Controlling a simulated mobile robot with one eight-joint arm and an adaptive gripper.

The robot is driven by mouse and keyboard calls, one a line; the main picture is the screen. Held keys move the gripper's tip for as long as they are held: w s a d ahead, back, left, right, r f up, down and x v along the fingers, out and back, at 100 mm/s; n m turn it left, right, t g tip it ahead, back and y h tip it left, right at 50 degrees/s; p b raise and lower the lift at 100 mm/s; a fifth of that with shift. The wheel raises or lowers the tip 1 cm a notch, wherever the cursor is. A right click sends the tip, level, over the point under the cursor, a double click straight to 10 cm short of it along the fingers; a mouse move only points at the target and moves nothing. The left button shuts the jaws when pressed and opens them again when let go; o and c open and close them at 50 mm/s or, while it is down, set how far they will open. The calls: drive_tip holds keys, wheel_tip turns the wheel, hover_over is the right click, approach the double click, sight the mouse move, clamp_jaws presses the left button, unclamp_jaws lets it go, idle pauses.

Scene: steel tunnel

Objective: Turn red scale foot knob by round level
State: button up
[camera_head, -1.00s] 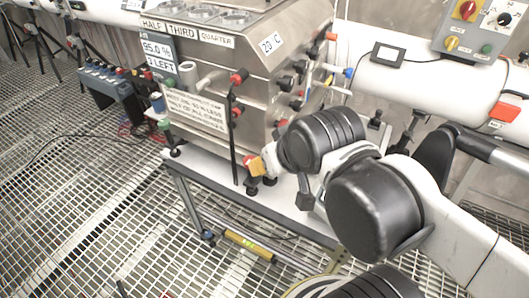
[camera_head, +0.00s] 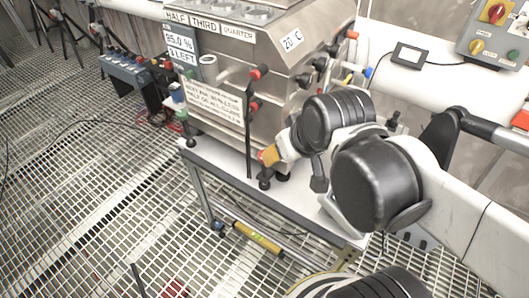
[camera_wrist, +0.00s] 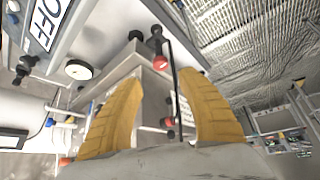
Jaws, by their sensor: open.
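The steel machine (camera_head: 270,75) with HALF, THIRD and QUARTER labels stands on a white-topped table (camera_head: 220,165). My gripper (camera_head: 267,155) is at its lower front corner, just above the table. In the wrist view its two yellow fingers (camera_wrist: 160,108) are spread apart with nothing clearly held between them. A small red part (camera_wrist: 169,135) shows between the fingers low down; I cannot tell for sure that it is the red foot knob. A black foot (camera_head: 265,183) shows below the gripper in the head view. No round level can be clearly made out; my arm hides part of this corner.
A thin black upright rod (camera_head: 248,135) stands just left of my gripper. Red-tipped black handles (camera_head: 258,73) stick out of the machine above. A yellow bar (camera_head: 257,237) lies under the table. Open grating floor (camera_head: 90,210) is at left.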

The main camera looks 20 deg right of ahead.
drive_tip(key=w+d+f+n+g+y+p, duration=0.2)
drive_tip(key=w+n+p, duration=0.15)
drive_tip(key=w, duration=0.35)
drive_tip(key=b, duration=0.5)
approach(264, 165)
drive_tip(key=shift+n, duration=0.35)
drive_tip(key=w+f, duration=0.2)
drive_tip(key=w+a+f, duration=0.1)
drive_tip(key=w+f, duration=0.1)
drive_tip(key=f, duration=0.1)
drive_tip(key=shift+w+a+f, duration=0.2)
drive_tip(key=c, duration=0.9)
